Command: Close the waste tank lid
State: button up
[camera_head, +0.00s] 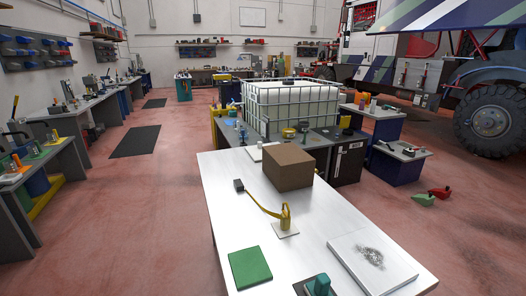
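A large white tank in a metal cage (275,112) stands beyond the white table, near the middle of the view. It is the only large tank that I can make out, and I take it as the waste tank. A small dark shape (289,81) shows on its top. It is too small to tell whether this is the lid, or whether a lid is open or shut. My gripper is not in view.
The white table (230,200) in front holds a brown box (288,167), a yellow tool on a pale plate (285,218), a green pad (250,267) and a white tray (372,262). Benches line the left wall. A truck (480,110) stands at right. Red floor is open at left.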

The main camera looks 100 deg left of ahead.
aim_at(345, 120)
jog(key=u, duration=1.45)
jog(key=i, duration=4.1)
jog(key=u, duration=2.6)
jog(key=i, duration=3)
jog(key=z, duration=1.05)
